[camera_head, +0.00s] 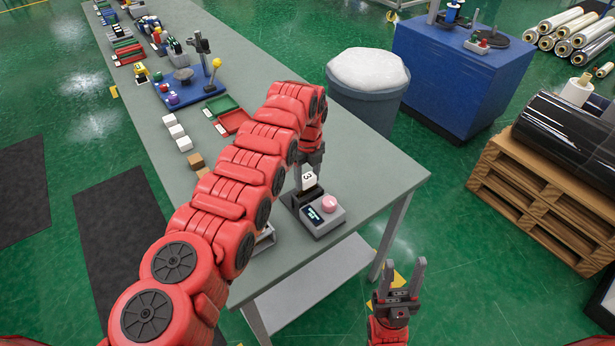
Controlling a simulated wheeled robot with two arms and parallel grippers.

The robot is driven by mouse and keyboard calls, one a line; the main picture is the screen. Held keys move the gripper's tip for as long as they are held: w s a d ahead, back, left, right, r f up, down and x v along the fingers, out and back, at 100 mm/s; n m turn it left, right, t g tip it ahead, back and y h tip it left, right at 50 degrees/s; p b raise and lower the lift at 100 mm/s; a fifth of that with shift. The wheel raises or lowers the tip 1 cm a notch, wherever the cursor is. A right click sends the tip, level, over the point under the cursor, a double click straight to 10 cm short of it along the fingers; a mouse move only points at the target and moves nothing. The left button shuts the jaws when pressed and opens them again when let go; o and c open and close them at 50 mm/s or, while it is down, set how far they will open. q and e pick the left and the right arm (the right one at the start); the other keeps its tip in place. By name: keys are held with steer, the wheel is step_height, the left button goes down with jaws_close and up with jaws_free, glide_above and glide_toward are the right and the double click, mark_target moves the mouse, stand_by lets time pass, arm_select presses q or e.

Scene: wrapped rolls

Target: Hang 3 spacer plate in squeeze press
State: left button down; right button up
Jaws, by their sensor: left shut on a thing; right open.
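The squeeze press (325,215) is a small grey device with a dark display and a pink round top, near the front right corner of the table. The white spacer plate marked 3 (308,180) is upright at the black back part of the press. My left gripper (309,168) points down from above and is shut on the plate's upper part. I cannot tell whether the plate touches the press or hangs just over it. My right gripper (403,278) is open and empty, with fingers up, off the table's right front edge.
My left arm covers part of the table (375,165). White and brown blocks (177,131), red and green trays (233,122) and a blue fixture (190,88) stand further back. A grey bin (368,108) is beyond the table's right edge. A wooden pallet (540,205) stands at right.

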arm_select(q)
steer(key=shift+f+b, duration=1.3)
steer(key=shift+f, duration=0.1)
steer(key=shift+c, duration=0.6)
jaws_free()
steer(key=shift+r, duration=0.1)
